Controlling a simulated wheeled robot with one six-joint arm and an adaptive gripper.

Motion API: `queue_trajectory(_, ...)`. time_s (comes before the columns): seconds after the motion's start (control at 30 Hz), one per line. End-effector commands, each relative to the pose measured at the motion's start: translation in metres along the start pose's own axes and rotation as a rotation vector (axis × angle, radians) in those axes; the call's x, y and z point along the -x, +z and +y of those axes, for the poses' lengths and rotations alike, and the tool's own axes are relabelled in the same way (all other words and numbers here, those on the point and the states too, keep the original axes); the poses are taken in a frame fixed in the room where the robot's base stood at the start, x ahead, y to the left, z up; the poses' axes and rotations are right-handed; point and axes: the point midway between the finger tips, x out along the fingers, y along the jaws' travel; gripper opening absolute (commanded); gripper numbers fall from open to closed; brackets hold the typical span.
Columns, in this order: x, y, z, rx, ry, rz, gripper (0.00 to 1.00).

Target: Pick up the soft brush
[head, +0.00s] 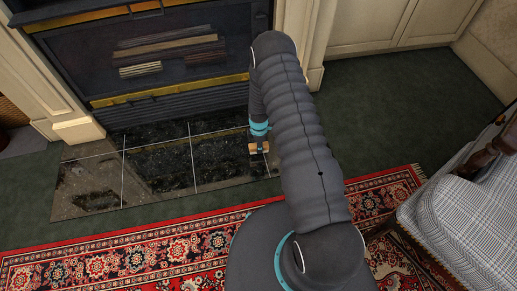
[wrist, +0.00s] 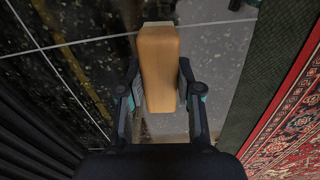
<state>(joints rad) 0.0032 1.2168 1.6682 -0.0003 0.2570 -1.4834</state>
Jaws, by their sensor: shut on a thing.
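The soft brush (wrist: 160,70) shows in the wrist view as a tan, wood-coloured block with a pale strip at its far end. My gripper (wrist: 159,80) is shut on it, with one finger on each long side. In the head view my gripper (head: 259,143) points down over the right part of the dark stone hearth, and a small tan bit of the brush (head: 253,148) shows at its tip. The bristles are hidden. I cannot tell whether the brush touches the hearth.
The glossy hearth slab (head: 160,162) lies in front of the fireplace (head: 165,55). A red patterned rug (head: 130,250) runs along its front. A checked upholstered seat (head: 460,205) stands at the right. Green carpet (head: 400,110) is clear at the back right.

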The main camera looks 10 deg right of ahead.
Motion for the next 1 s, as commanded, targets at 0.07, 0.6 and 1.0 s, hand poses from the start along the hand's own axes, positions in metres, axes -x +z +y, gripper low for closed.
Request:
queue_trajectory(0.07,0.015,0.011,-0.002,-0.005,0.0,0.0,0.0)
queue_trajectory(0.6,0.071,0.106,-0.019,-0.002,0.002,0.0,0.0)
queue_trajectory(1.0,0.076,0.115,-0.022,0.0,0.001,0.0,0.0)
